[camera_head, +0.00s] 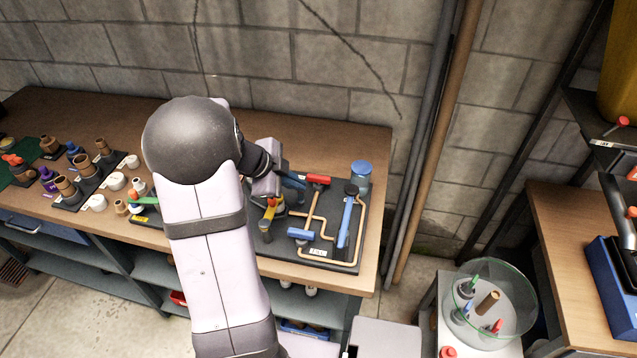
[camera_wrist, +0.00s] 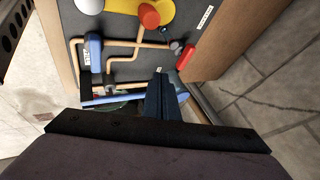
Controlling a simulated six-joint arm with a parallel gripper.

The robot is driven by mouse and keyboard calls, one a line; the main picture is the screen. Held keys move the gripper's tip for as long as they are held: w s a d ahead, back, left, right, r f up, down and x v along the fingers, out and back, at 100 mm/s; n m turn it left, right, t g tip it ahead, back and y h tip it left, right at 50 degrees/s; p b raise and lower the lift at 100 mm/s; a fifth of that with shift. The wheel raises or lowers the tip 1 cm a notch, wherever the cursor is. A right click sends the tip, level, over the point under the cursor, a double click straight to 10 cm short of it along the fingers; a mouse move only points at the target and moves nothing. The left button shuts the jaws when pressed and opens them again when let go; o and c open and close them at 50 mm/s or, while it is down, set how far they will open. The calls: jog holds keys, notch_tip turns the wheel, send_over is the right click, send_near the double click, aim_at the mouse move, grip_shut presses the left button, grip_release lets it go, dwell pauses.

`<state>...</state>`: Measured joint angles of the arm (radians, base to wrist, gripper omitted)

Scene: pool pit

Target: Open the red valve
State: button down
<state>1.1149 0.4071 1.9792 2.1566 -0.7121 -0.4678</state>
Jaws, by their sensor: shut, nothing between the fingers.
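The red valve handle (camera_head: 318,179) is a short red bar at the back of a dark pipe board (camera_head: 335,262), lying roughly crosswise in the head view. In the wrist view the red handle (camera_wrist: 186,57) is just beyond and right of my fingertips. My gripper (camera_head: 301,186) is shut and empty, just left of the red handle, with a small gap between them in the wrist view (camera_wrist: 160,78). The lower part of the valve body is hard to make out.
A blue-lidded jar (camera_head: 361,169) stands behind. Several small fittings (camera_head: 90,165) are at left. A brick wall is close behind.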

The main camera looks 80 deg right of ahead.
aim_at(319, 180)
jog(key=x, duration=0.9)
jog(key=shift+s+d+f, duration=0.15)
jog(key=shift+f, duration=0.2)
jog(key=shift+d+r+p, duration=0.1)
jog(key=shift+d+p, duration=0.6)
jog(key=shift+d, duration=0.35)
jog(key=shift+d+p, duration=0.4)
jog(key=shift+d, duration=0.6)
